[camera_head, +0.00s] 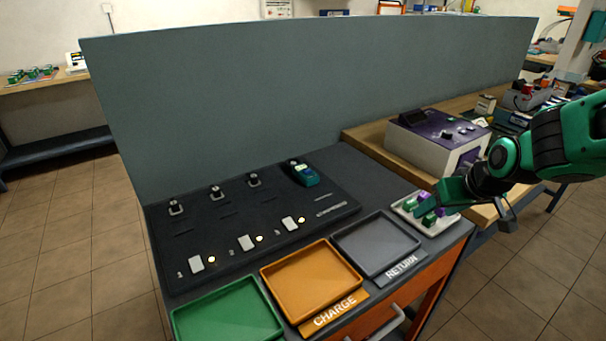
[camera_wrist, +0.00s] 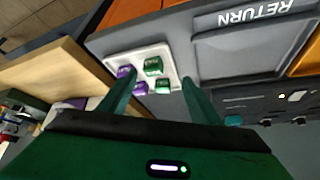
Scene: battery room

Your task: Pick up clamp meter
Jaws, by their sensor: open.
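A teal handheld device (camera_head: 305,174) with a dark top end lies at the back right of the black board; it looks like the clamp meter, but its details are too small to be sure. A small teal patch at the right of the wrist view (camera_wrist: 233,120) may be the same device. My gripper (camera_head: 440,198) is above the white tray at the table's right corner, well to the right of the device. In the wrist view its two fingers (camera_wrist: 160,88) are apart, with nothing held between them.
The white tray (camera_wrist: 112,57) holds green and purple blocks below my fingers. Grey RETURN (camera_head: 375,243), orange CHARGE (camera_head: 310,278) and green (camera_head: 228,314) trays line the front edge. A grey partition (camera_head: 300,90) stands behind the black board (camera_head: 170,250). A purple-topped machine (camera_head: 437,138) stands at right.

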